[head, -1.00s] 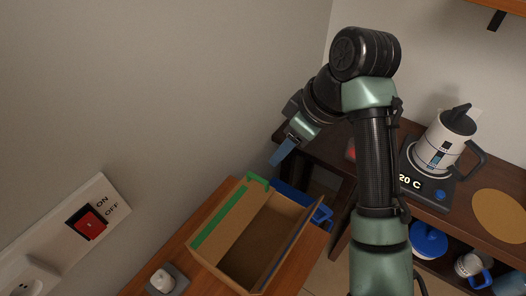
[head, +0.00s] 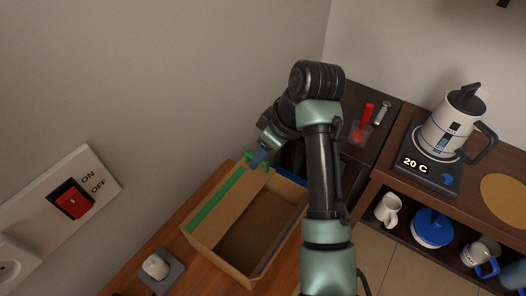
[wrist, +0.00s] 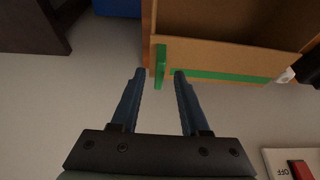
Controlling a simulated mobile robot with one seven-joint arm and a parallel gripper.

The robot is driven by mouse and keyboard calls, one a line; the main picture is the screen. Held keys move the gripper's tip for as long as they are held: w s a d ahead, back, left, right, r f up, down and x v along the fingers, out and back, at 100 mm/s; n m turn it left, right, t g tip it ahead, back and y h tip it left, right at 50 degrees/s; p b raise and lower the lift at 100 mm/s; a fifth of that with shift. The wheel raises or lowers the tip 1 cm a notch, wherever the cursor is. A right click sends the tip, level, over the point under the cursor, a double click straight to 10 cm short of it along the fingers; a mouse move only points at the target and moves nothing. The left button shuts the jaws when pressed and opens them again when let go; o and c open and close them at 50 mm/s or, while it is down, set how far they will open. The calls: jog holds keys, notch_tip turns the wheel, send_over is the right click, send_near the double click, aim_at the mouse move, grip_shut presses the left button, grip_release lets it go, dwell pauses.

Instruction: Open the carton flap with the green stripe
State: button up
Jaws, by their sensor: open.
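The brown carton (head: 250,271) stands on a wooden surface, its inside partly visible. The flap with the green stripe (head: 214,202) runs along its left side; its exact angle is hard to tell. In the wrist view the green stripe (wrist: 220,76) crosses the flap. A green tab (wrist: 160,62) stands out at the flap's end. My gripper (wrist: 157,73) is open, its blue fingers pointing at the tab. The tab lies between or just beyond the fingertips; contact is unclear. In the head view my gripper (head: 258,158) is at the carton's far left corner.
A wall rises close on the left, with a red switch (head: 72,199). A white knob-like object on a grey base (head: 168,275) sits left of the carton. A blue stripe (head: 284,238) marks the carton's right side. A kettle (head: 452,125) stands on the right counter.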

grip_shut()
dwell(1.4)
